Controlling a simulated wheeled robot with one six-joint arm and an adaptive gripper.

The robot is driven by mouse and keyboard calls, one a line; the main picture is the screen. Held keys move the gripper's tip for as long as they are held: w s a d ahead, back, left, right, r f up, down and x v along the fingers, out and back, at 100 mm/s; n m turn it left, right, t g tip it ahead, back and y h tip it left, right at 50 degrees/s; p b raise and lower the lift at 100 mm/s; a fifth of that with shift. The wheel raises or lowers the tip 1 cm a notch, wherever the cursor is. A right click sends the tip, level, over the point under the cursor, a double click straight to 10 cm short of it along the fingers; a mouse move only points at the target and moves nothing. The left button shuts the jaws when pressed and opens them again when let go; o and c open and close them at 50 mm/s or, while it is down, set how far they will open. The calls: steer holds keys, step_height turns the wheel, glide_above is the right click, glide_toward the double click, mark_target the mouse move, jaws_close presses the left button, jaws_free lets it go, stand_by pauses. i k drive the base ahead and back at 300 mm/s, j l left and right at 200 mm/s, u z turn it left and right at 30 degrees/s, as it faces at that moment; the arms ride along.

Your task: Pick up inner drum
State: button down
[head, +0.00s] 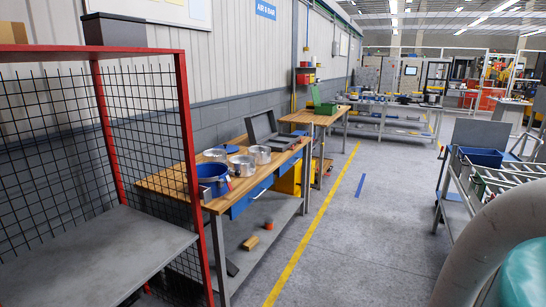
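Several round metal parts stand on the wooden workbench (160,183) left of the middle in the head view. One silver drum-shaped part (242,166) is in the middle of the group. Another silver part (260,154) stands to its right and one (215,155) behind to its left. I cannot tell which of these is the inner drum. My gripper is not in view; only part of my arm shows at the lower right, apart from the bench.
A red-framed mesh rack (187,125) with a grey shelf stands at the near left. An open laptop-like case (268,134) lies farther along the bench. A cart with a blue bin (482,157) stands at right. The grey floor between is clear, with a yellow line.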

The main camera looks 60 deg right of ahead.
mark_target(262, 154)
steer(key=j+z, duration=0.25)
steer(key=z, duration=0.15)
steer(key=k+j+z, duration=0.1)
steer(key=j+z, duration=0.15)
steer(key=z, duration=0.2)
steer(key=k+j+z, duration=0.1)
steer(key=z, duration=0.3)
steer(key=k+j+z, duration=0.15)
steer(key=j+z, duration=0.25)
steer(key=i+l+u, duration=0.25)
steer(key=i+l, duration=0.85)
steer(key=i, duration=0.2)
steer(key=i+l+u, duration=0.25)
steer(key=i+l, duration=0.9)
steer(key=l, duration=0.2)
